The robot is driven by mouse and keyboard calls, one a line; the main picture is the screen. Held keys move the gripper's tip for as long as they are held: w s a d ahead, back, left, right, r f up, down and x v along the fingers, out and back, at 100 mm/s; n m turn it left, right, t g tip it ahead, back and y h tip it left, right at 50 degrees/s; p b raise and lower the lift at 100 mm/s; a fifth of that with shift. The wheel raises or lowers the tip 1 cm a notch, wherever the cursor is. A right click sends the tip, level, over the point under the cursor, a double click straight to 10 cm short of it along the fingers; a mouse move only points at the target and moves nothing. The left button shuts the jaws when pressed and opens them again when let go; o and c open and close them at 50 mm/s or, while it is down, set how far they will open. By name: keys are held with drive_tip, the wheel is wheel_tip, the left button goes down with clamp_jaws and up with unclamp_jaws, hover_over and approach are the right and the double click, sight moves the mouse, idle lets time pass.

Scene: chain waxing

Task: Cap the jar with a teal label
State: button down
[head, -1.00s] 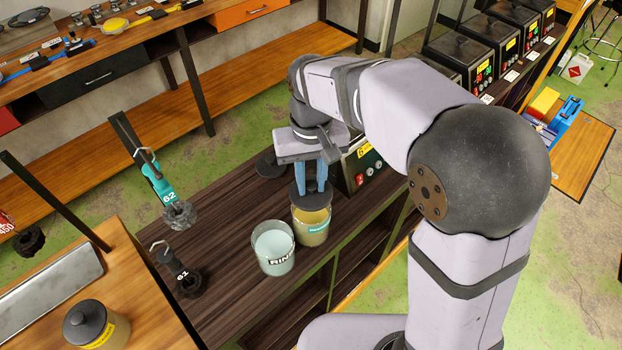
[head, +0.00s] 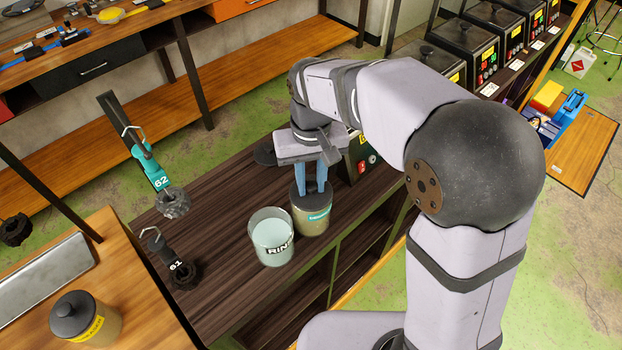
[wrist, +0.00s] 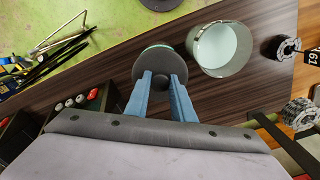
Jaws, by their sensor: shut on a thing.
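The jar with a teal label (head: 316,222) stands upright on the dark wooden bench, with tan contents showing through its side. Its dark round lid (head: 300,197) sits at the jar's mouth and looks level. My gripper (head: 313,187) points down from above with its blue fingers shut on the lid's knob. In the wrist view the lid (wrist: 163,66) covers nearly all of the jar, with a thin teal edge showing behind it. The fingers (wrist: 161,84) close around the knob, which is mostly hidden. I cannot tell whether the lid is fully seated.
A clear jar marked RIN (head: 271,240) stands open just left of the teal-label jar. Tagged hanging pieces 62 (head: 160,180) and 61 (head: 178,266) are further left. A black-lidded yellow-label jar (head: 85,318) stands on the left table. A machine (head: 362,155) stands close behind.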

sight(311, 185)
idle(0.4)
drive_tip(key=c, duration=1.4)
unclamp_jaws()
drive_tip(key=shift+c, duration=0.2)
drive_tip(key=shift+r, duration=0.1)
drive_tip(key=shift+r+b, duration=0.85)
drive_tip(key=shift+r, duration=2.75)
drive_tip(key=s+d+f+m+p, duration=0.1)
drive_tip(key=s+d+f+p, duration=0.2)
drive_tip(key=s+d, duration=0.3)
drive_tip(key=s+d+f+m+p, duration=0.2)
drive_tip(key=s+d+f+p, duration=0.2)
drive_tip(key=d, duration=0.6)
drive_tip(key=s+p, duration=0.1)
drive_tip(key=s, duration=0.1)
drive_tip(key=shift+s+d+p, duration=0.3)
drive_tip(key=shift+s+p, duration=0.05)
drive_tip(key=shift+p, duration=0.05)
